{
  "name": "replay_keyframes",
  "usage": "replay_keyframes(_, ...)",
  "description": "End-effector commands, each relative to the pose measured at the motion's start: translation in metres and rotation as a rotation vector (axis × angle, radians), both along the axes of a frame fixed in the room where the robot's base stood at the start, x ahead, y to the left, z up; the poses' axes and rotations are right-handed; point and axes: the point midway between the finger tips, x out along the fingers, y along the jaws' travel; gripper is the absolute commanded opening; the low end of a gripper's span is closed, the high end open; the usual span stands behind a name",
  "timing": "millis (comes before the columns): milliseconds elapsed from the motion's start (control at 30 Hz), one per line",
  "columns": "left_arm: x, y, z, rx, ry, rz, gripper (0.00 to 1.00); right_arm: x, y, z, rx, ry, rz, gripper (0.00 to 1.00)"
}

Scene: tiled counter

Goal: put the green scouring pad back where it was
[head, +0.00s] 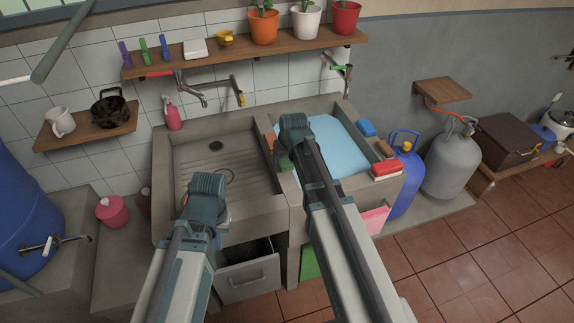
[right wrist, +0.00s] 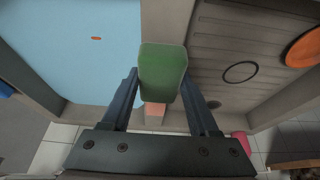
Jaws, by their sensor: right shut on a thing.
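The green scouring pad (right wrist: 163,72) is between the fingers of my right gripper (right wrist: 163,95) in the right wrist view. In the head view a small part of the pad (head: 285,161) shows below my right gripper (head: 290,150). The pad is over the divider (head: 259,150) between the ribbed drainboard and the water-filled basin; whether it touches the divider cannot be told. A pinkish-orange block (right wrist: 155,109) lies on the divider just beyond the pad. My left gripper (head: 207,183) hangs over the front of the drainboard; its fingertips are not clear.
Blue water (head: 335,140) fills the right basin. Blue, brown and red-and-white blocks (head: 385,168) lie on its right rim. The drainboard (head: 215,160) holds a dark ring (right wrist: 240,72) and an orange disc (right wrist: 303,48). A tap (head: 190,90) and a shelf (head: 215,58) are behind.

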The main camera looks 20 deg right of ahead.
Motion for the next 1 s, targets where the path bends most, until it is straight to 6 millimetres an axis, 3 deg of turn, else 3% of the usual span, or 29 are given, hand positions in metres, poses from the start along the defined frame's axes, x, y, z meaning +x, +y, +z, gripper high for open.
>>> replay_keyframes(367,0.0,0.0,-0.036,0.0,0.0,0.0,0.0,-0.001,-0.002,-0.036,0.0,0.0,0.0,0.0)
replay_keyframes(800,0.0,0.0,-0.04,0.0,0.0,0.0,0.0,-0.002,-0.002,-0.04,0.0,0.0,0.0,0.0)
replay_keyframes(833,0.0,0.0,-0.038,0.0,0.0,0.0,0.0,-0.002,-0.002,-0.038,0.0,0.0,0.0,0.64)
replay_keyframes(1000,0.0,0.0,-0.038,0.0,0.0,0.0,0.0,-0.001,-0.002,-0.038,0.0,0.0,0.0,0.91)
